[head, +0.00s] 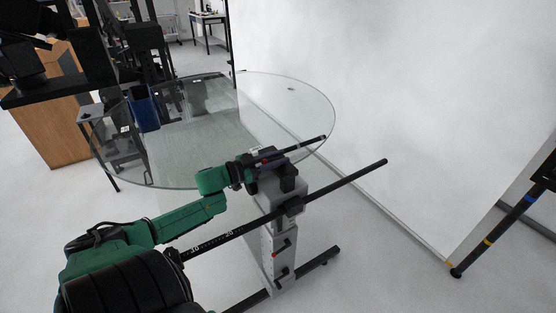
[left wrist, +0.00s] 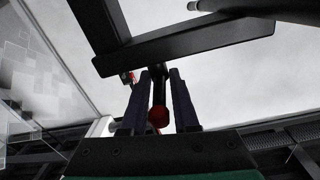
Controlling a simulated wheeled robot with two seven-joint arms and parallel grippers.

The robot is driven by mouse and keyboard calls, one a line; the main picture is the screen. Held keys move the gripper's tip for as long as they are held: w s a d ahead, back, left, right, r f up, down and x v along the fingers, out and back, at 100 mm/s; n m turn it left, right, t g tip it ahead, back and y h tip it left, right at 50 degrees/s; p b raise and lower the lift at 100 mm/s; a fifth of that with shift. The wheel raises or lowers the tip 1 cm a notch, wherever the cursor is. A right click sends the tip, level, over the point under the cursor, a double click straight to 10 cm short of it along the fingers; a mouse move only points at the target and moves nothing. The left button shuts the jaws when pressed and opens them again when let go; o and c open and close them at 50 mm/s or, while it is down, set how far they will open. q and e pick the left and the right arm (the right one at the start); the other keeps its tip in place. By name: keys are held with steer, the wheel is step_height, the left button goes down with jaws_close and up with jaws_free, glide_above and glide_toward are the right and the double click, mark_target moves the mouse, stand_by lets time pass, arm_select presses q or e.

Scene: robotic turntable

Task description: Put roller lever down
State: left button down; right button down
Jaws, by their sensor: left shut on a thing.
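My left gripper (head: 268,158) is at the top of the grey roller column (head: 268,244), at the front edge of the glass turntable. In the left wrist view, its two dark fingers (left wrist: 159,98) are closed on a short black lever with a red knob (left wrist: 158,118), which I take to be the roller lever. The knob end points toward the wrist. In the head view the gripper mostly hides this lever. My right gripper is not in view.
The round glass tabletop (head: 300,92) lies just behind the gripper. A long black bar (head: 345,181) sticks out to the right of the column. A blue bin (head: 145,110) stands at the back left.

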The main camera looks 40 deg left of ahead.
arm_select(q)
steer(key=c, duration=0.8)
jaws_free()
steer(key=shift+c, duration=0.2)
steer(key=shift+s, duration=0.15)
steer(key=v, duration=1.4)
steer(key=shift+s+a, duration=0.15)
